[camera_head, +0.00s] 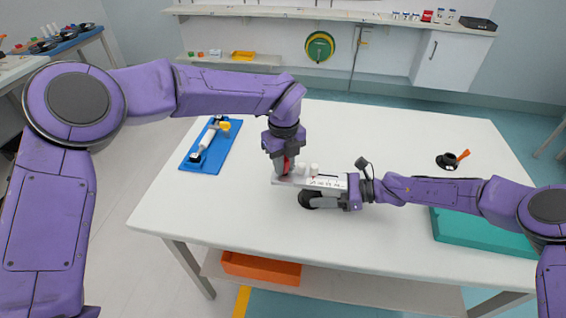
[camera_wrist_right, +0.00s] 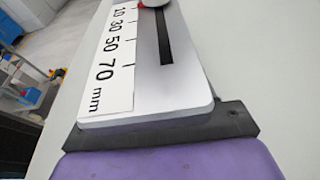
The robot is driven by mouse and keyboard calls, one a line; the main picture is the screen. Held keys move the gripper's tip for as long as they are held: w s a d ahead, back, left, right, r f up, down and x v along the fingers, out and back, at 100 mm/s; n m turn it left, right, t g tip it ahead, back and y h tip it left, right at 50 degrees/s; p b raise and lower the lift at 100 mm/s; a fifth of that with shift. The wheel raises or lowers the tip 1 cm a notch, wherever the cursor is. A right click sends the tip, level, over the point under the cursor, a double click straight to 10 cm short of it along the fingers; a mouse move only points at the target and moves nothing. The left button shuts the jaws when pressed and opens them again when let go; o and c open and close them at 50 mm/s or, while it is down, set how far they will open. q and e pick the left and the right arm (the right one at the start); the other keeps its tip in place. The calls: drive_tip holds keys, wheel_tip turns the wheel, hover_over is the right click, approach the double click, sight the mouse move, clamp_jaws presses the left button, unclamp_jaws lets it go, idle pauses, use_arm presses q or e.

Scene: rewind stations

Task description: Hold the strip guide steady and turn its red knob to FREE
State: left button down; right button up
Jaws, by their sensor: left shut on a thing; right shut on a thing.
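The strip guide (camera_head: 325,183) is a pale plate lying across the middle of the white table. Its mm scale and dark slot show in the right wrist view (camera_wrist_right: 187,75). My left gripper (camera_head: 286,163) comes down from above at the guide's left end, shut on the red knob (camera_head: 287,166); the fingers hide most of it, and its setting cannot be read. My right gripper (camera_head: 348,190) is shut on the guide's right end. Its dark jaw (camera_wrist_right: 170,128) lies across that end in the wrist view.
A blue tray (camera_head: 186,163) with a white-and-yellow tool lies at the table's left. A black pot with an orange handle (camera_head: 447,161) and a teal mat (camera_head: 450,232) are at right. The table's back is clear.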

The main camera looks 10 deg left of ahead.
use_arm(q)
drive_tip(key=m, duration=0.8)
drive_tip(key=shift+m, duration=0.3)
drive_tip(key=m, duration=0.4)
drive_tip(key=shift+m, duration=2.1)
drive_tip(key=c, duration=1.1)
unclamp_jaws()
wheel_tip(320, 180, up, 12)
drive_tip(key=shift+r, duration=0.1)
